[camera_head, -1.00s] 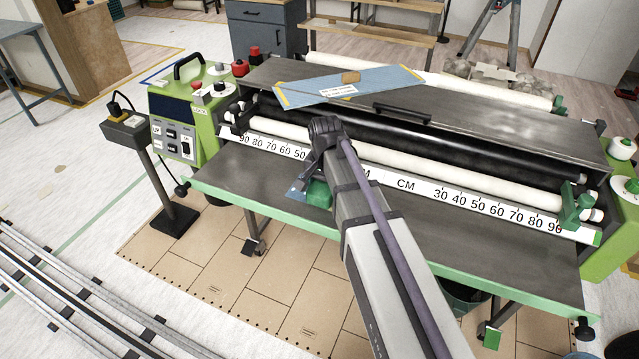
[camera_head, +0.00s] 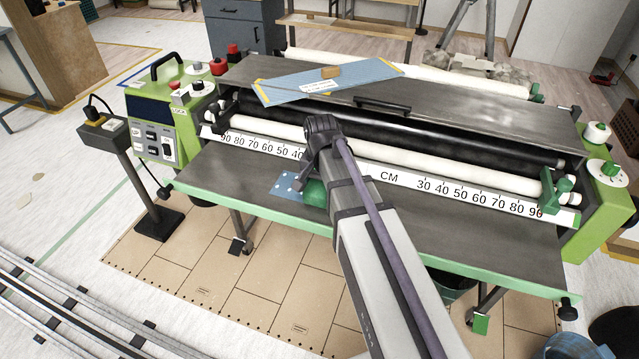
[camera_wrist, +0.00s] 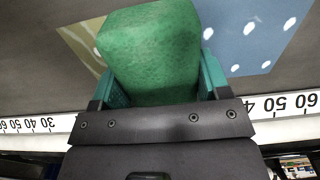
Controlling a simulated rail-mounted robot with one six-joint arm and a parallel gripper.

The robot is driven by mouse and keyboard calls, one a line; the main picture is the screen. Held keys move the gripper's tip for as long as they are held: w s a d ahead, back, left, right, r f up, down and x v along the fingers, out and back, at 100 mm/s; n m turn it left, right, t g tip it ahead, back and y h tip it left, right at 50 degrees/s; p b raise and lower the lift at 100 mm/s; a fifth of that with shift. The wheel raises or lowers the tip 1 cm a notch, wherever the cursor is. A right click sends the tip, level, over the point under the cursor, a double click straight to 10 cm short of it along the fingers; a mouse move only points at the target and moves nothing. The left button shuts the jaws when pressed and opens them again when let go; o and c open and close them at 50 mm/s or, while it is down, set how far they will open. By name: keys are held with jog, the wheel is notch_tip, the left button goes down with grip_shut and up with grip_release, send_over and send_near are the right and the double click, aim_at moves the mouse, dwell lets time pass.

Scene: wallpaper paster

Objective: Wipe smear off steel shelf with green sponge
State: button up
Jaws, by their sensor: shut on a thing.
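My gripper (camera_wrist: 160,86) is shut on the green sponge (camera_wrist: 150,45), held between its two teal fingers. The sponge also shows in the head view (camera_head: 316,192), low at the front steel shelf (camera_head: 225,185) of the green machine; I cannot tell whether it touches. A blue patch with white spots (camera_wrist: 255,35) lies on the shelf beside the sponge. It shows in the head view (camera_head: 286,186) just left of the sponge, partly hidden by it. No separate smear is clearly visible on the shelf.
A white ruler strip (camera_head: 480,200) and a white roller (camera_head: 430,165) run behind the shelf. A control box (camera_head: 160,125) stands at left. The shelf's right part is clear.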

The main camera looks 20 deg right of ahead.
jog(key=shift+s+d, duration=0.35)
jog(key=shift+d, duration=0.05)
jog(key=shift+s+d+f, duration=0.15)
jog(key=shift+s+d, duration=0.7)
jog(key=shift+d, duration=0.1)
jog(key=shift+w+r, duration=0.15)
jog(key=shift+r, duration=0.05)
jog(key=shift+s+d+f, duration=0.15)
jog(key=shift+s+d, duration=1.05)
jog(key=shift+d, duration=0.15)
